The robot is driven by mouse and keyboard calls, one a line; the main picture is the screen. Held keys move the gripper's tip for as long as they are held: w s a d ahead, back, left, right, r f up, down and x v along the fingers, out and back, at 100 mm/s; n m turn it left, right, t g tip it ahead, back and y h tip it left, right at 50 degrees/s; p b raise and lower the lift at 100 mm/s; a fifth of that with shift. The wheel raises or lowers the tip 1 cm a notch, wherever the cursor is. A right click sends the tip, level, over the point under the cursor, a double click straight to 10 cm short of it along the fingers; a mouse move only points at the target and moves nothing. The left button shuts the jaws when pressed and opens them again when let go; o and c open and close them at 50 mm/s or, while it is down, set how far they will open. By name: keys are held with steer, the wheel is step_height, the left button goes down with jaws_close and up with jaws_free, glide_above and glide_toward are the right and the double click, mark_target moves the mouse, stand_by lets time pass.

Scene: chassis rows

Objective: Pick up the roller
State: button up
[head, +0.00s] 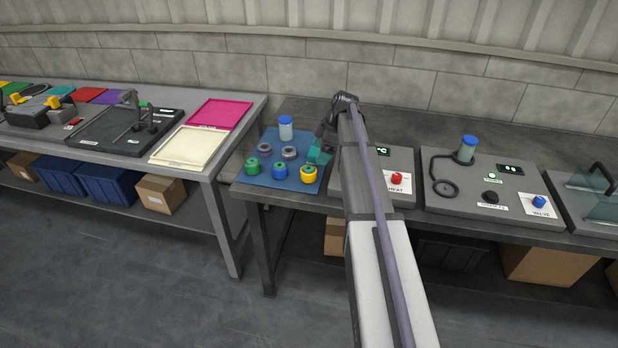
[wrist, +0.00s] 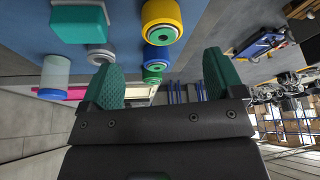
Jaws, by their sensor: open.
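The task does not say which roller. Round roller-like parts stand on a blue mat: a yellow one (head: 308,173), a blue one (head: 280,171), a green one (head: 252,167) and two grey ones (head: 289,153) behind them. In the wrist view the yellow one (wrist: 162,20) is nearest, with the blue one (wrist: 157,57) and green one (wrist: 153,75) beyond. A teal block (wrist: 79,24) sits on the mat's right side. My gripper (head: 326,143) is at the mat's right edge, by the block. Its teal fingers (wrist: 163,78) are apart, with nothing held between them.
A jar with a blue lid (head: 285,128) stands at the back of the blue mat (head: 263,181). A grey heater panel (head: 404,198) with a red knob is right of the mat. The left table (head: 217,160) holds cream and magenta trays, with a gap before this bench.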

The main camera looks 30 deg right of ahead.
mark_target(310, 169)
steer(key=b+x, duration=0.2)
steer(key=x, duration=0.1)
steer(key=b+x, duration=0.2)
steer(key=x, duration=0.1)
steer(key=b+x, duration=0.3)
steer(key=shift+a+f, duration=0.15)
steer(key=shift+a, duration=0.2)
steer(key=shift+s, duration=0.1)
steer(key=c, duration=1.1)
